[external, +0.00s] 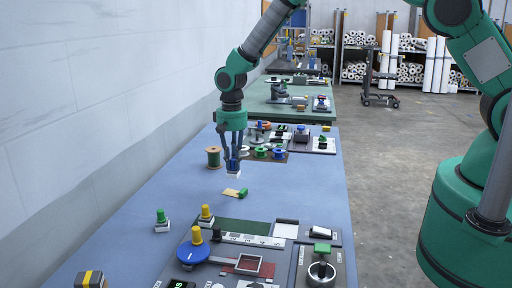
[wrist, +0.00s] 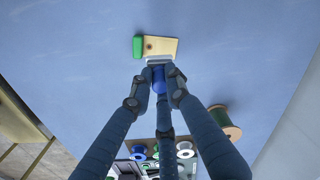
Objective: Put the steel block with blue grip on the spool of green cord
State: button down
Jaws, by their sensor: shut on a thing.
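My gripper (external: 233,160) is shut on the blue grip of the steel block (external: 233,174) and holds it over the blue table. In the wrist view the blue grip (wrist: 159,77) shows between my fingers (wrist: 159,72), with the block's pale steel edge (wrist: 158,60) just beyond. A spool with green cord and wooden ends (external: 213,157) stands upright on the table, left of my gripper. It shows at lower right in the wrist view (wrist: 226,122). Nothing lies on its top.
A tan piece with a green end (external: 236,193) lies on the table below the block. Small spools (external: 261,153) stand in a row behind my gripper. Green and yellow-knobbed blocks (external: 162,220) and a press panel (external: 240,255) are nearer. The left table area is clear.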

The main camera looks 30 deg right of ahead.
jog(key=w+d+r+n+p, duration=0.1)
jog(key=w+d+r+p, duration=0.3)
jog(key=w+d+r, duration=0.3)
jog(key=shift+w+d, duration=0.15)
jog(key=shift+d, duration=0.8)
jog(key=shift+w, duration=0.1)
jog(key=p, duration=0.3)
send_near(214, 149)
jog(key=shift+f, duration=0.1)
jog(key=shift+w+f, duration=0.1)
jog(key=shift+w, duration=0.05)
jog(key=shift+f, duration=1.7)
jog(key=shift+f, duration=0.1)
